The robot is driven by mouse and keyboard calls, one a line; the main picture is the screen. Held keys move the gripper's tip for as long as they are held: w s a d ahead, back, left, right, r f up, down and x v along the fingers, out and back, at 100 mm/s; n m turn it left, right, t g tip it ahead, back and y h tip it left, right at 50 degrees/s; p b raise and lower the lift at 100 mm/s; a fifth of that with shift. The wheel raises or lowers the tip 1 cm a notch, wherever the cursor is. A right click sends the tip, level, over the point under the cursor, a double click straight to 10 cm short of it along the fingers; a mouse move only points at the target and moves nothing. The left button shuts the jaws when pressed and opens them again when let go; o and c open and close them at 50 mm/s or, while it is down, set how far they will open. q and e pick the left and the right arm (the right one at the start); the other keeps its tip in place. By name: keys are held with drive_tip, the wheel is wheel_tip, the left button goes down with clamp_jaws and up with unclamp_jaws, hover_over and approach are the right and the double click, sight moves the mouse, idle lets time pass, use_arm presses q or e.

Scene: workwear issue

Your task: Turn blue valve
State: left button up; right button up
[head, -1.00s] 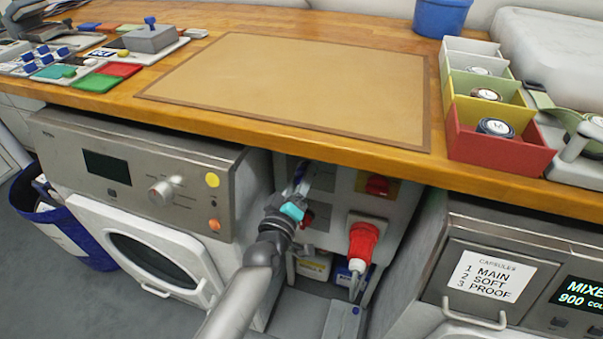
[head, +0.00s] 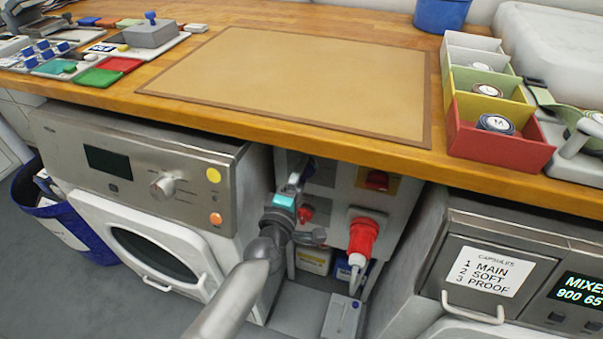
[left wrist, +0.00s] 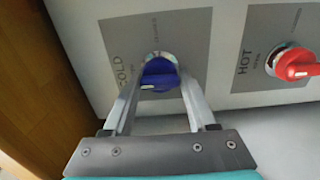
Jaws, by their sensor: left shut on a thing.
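The blue valve (left wrist: 160,74) is a round blue knob on a grey plate marked COLD in the left wrist view. My left gripper (left wrist: 161,92) has a finger on each side of the knob and is shut on it. In the head view my left gripper (head: 297,176) reaches under the counter to the grey panel between two machines. There the blue valve is mostly hidden by the gripper and the counter edge. My right gripper is not in view.
A red valve (left wrist: 295,63) marked HOT sits beside the blue one. The wooden counter (head: 350,143) overhangs above; a steel washer (head: 140,165) stands left.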

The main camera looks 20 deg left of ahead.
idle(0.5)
use_arm(q)
drive_tip(key=o, duration=1.4)
drive_tip(key=shift+c, duration=0.2)
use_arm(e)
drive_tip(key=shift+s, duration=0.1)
use_arm(q)
drive_tip(key=shift+s, duration=0.25)
drive_tip(key=s+p, duration=0.3)
drive_tip(key=s, duration=1.1)
drive_tip(key=shift+s+a, duration=0.25)
drive_tip(key=shift+s, duration=0.15)
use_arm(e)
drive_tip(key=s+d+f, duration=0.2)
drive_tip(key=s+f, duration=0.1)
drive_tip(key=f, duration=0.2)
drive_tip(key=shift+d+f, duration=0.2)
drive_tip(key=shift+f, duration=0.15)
use_arm(q)
drive_tip(key=shift+f, duration=0.1)
